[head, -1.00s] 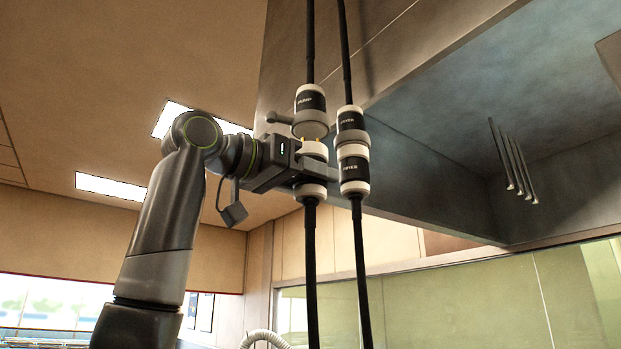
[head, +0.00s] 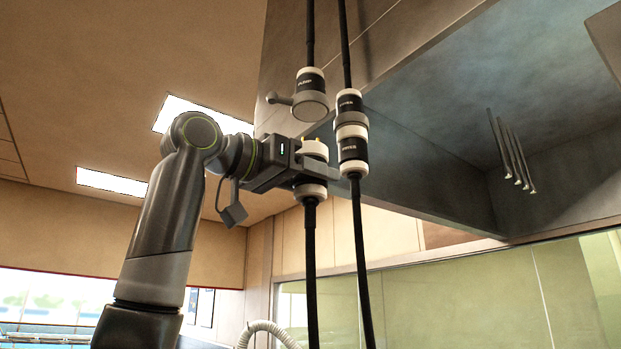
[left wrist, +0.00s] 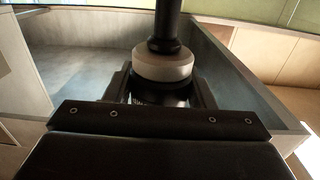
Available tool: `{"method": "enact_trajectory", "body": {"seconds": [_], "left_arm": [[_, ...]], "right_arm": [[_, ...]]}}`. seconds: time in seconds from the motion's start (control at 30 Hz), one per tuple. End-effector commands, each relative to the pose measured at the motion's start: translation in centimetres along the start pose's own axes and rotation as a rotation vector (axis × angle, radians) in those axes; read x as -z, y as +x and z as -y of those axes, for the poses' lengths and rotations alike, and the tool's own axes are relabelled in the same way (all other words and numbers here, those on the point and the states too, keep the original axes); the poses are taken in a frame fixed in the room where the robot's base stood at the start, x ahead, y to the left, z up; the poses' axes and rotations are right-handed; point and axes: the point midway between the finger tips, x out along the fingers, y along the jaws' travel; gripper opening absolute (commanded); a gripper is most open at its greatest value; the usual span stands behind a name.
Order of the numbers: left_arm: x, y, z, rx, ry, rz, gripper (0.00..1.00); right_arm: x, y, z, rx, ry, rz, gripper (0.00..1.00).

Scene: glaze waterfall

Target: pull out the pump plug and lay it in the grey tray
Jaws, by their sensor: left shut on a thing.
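The pump plug (head: 314,149) has a white collar and gold pins pointing up, with a black cable hanging below it. My left gripper (head: 316,173) is shut around its body. The pump socket (head: 311,95), dark and white with a small side lever, hangs above from its own cable. A clear gap separates socket and pins. In the left wrist view the plug's white lower ring (left wrist: 162,67) and cable show between the fingers (left wrist: 162,93). The grey tray and my right gripper are not in view.
A second pair of connectors (head: 352,143) is joined, close to the right of the held plug. A grey hood (head: 430,170) stands behind, with several thin rods (head: 512,155) hanging at its right. Open room lies left of the cables.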

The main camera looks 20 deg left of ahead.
Motion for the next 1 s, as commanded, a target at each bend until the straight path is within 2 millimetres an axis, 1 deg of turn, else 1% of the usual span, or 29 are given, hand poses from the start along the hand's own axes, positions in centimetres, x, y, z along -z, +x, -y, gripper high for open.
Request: {"method": "enact_trajectory", "body": {"seconds": [0.37, 1.0], "left_arm": [[-0.2, 0.0, 0.0, 0.000, 0.001, -0.002, 0.13], [-4.0, 0.0, 0.0, 0.000, 0.000, -0.001, 0.13]], "right_arm": [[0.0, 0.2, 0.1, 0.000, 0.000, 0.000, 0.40], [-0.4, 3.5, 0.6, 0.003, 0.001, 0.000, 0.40]]}}
